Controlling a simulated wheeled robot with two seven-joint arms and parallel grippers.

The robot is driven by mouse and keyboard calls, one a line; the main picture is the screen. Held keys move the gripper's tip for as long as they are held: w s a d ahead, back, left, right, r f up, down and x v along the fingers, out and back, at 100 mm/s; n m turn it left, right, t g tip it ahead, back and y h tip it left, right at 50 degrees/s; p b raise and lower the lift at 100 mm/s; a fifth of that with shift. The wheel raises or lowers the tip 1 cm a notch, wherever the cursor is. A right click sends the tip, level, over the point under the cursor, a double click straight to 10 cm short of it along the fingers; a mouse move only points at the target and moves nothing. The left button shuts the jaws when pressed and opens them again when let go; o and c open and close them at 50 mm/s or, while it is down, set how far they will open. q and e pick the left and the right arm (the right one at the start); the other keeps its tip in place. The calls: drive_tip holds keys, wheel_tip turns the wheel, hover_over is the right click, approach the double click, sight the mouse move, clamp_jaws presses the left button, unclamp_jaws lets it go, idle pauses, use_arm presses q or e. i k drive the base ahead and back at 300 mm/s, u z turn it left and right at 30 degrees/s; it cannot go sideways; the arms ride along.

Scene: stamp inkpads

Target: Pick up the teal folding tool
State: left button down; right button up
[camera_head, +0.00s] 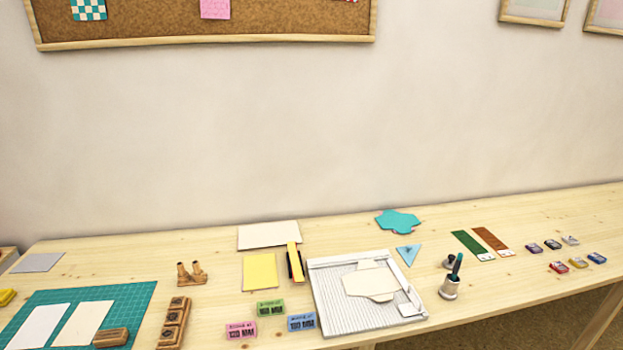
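A slim dark teal tool (457,265) stands nearly upright, tilted slightly to the right, in a small pale cup (449,289) near the front of the table, right of the white scoring board (365,327). Its lower end is hidden in the cup. It looks like the folding tool, but it is small here. A small dark knob-like item (449,262) is right beside it at the cup's upper left. Neither of my grippers is in view.
The board holds a cream paper shape (370,283). A flat teal cutout (398,222) and a blue triangle (407,254) lie behind the cup. Green (472,245) and brown (490,239) strips and several small inkpads (558,267) lie to the right. Bare wood surrounds the cup's right side.

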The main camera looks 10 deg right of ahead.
sight(458, 261)
drive_tip(key=z, duration=0.4)
drive_tip(key=k, duration=0.5)
drive_tip(key=z, duration=1.15)
drive_tip(key=i, duration=1.2)
drive_tip(key=u, duration=0.5)
